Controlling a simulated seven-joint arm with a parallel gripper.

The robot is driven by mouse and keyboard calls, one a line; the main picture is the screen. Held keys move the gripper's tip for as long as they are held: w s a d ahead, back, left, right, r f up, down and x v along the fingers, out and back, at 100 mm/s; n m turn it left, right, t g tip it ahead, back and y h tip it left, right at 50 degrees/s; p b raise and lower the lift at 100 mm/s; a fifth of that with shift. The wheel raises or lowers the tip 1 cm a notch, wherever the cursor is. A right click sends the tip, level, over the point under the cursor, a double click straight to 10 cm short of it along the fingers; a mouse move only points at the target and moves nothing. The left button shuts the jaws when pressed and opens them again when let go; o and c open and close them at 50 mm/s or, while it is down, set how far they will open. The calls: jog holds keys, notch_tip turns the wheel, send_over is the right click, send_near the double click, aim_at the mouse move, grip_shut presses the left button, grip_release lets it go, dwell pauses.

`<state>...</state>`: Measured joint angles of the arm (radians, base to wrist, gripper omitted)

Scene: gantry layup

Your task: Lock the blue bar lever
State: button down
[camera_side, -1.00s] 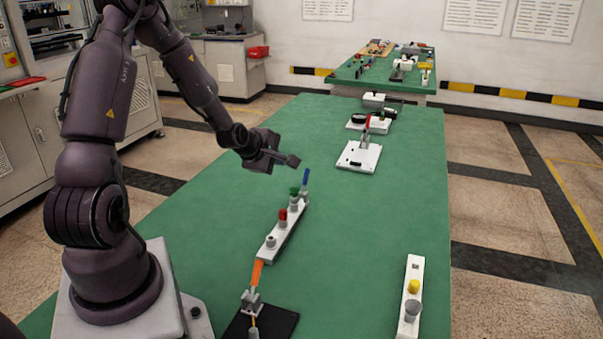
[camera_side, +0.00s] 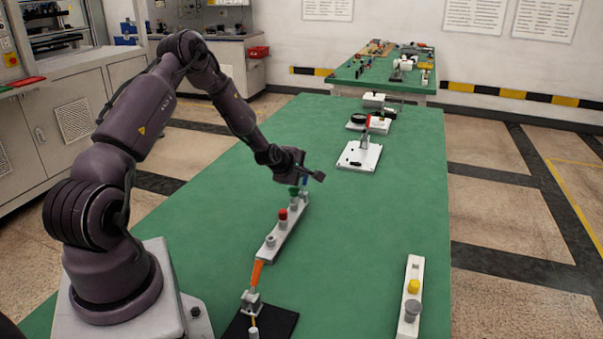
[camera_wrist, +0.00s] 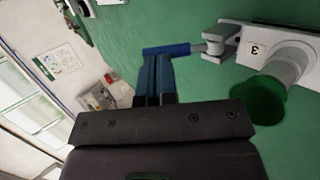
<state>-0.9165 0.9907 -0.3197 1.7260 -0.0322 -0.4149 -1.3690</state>
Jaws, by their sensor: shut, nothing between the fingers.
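The blue bar lever (camera_wrist: 168,50) shows in the wrist view, joined to a grey pivot (camera_wrist: 218,42) at the end of a white strip with the number 3. In the side view, a small part of the blue lever (camera_side: 305,184) shows just below my gripper. My gripper (camera_wrist: 153,57) is shut and empty. Its fingertips are right at the lever's free end in the wrist view; I cannot tell if they touch it. In the side view, the hand partly covers the far end of the strip.
A green knob (camera_side: 294,191), red knob (camera_side: 282,214) and grey knob (camera_side: 271,240) stand along the strip. An orange lever (camera_side: 257,272) is at its near end. A white plate (camera_side: 358,158) lies behind. A white block with a yellow knob (camera_side: 413,286) stands right; table between is clear.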

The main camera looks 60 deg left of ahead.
jog(key=shift+w+a+f, duration=0.1)
jog(key=shift+w+f, duration=0.15)
jog(key=shift+w+a, duration=0.15)
jog(key=shift+a, duration=0.05)
dwell(0.4)
jog(key=shift+w+a+g+h, duration=0.15)
jog(key=shift+g+h, duration=0.25)
jog(key=shift+g, duration=0.2)
jog(key=shift+w+a+f+g+h, duration=0.1)
jog(key=shift+w+a+g+h, duration=0.1)
jog(key=shift+g+h, duration=0.35)
jog(key=shift+w+a+f+g+h, duration=0.1)
jog(key=shift+w+g+h, duration=0.1)
jog(key=shift+g+h, duration=0.3)
jog(key=shift+f, duration=0.15)
jog(key=shift+w+a+f, duration=0.65)
jog(key=shift+a+f, duration=0.1)
jog(key=shift+f, duration=0.1)
jog(key=shift+s+d+r, duration=0.2)
jog(key=shift+s+d, duration=0.4)
